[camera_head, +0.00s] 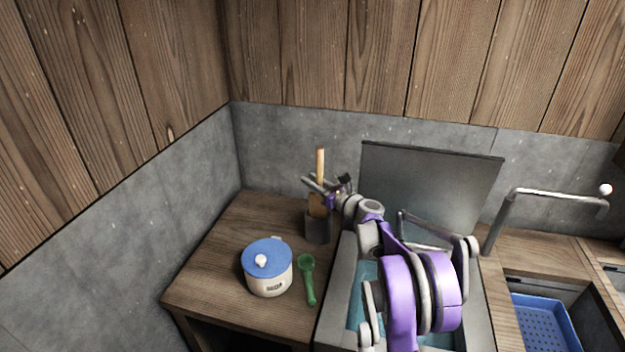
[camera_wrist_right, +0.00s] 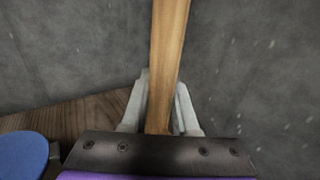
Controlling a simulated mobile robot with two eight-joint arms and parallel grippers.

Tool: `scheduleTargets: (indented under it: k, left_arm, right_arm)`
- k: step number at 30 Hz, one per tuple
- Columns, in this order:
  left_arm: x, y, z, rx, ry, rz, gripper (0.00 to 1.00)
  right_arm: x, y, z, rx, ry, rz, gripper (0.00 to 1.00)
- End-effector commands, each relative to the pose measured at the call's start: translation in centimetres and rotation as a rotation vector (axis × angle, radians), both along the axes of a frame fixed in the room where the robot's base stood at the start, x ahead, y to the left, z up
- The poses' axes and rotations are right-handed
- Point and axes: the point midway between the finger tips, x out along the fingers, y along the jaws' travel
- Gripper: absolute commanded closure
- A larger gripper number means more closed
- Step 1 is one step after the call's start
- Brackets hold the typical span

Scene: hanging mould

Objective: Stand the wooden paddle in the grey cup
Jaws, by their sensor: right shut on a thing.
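The wooden paddle (camera_head: 320,164) is upright at the back of the wooden counter, its pale handle pointing up. The grey cup (camera_head: 317,231) stands on the counter directly below it. The paddle's broad lower part meets the cup's mouth in the head view; how deep it sits inside is hidden. My right gripper (camera_head: 326,190) is shut on the paddle above the cup. In the right wrist view the paddle's shaft (camera_wrist_right: 167,62) rises between the two pale fingers (camera_wrist_right: 160,112). The cup does not show there. My left gripper is not in view.
My right arm reaches over the sink (camera_head: 338,318). A raised grey panel (camera_head: 430,185), a tap (camera_head: 507,210) and a blue basket (camera_head: 545,325) are to the right.

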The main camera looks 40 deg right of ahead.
Motion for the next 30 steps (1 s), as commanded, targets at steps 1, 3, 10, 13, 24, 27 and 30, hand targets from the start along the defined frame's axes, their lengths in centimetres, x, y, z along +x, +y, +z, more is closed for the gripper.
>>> scheduleTargets:
  k: [1,3,10,13,24,27,30]
  left_arm:
    - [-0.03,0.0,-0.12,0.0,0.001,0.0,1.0]
    - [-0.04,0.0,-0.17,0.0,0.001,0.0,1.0]
    - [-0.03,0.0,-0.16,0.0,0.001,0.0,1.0]
    - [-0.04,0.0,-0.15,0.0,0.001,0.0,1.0]
    - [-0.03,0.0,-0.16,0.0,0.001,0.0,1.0]
    - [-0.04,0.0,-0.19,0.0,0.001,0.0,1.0]
    - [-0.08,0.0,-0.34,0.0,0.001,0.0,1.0]
  right_arm:
    - [0.0,0.01,-0.17,0.0,0.0,0.0,1.0]
    - [0.01,0.01,-0.24,0.0,0.0,0.0,1.0]
    - [0.02,0.0,-0.24,0.0,-0.001,0.0,1.0]
    - [0.01,0.0,-0.23,0.0,-0.001,0.0,0.65]
    - [0.01,0.0,-0.24,0.0,0.0,0.0,0.38]
    - [-0.14,-0.03,-0.27,0.0,0.0,0.0,0.38]
    - [-0.97,-0.16,-0.28,0.0,0.0,-0.001,0.38]
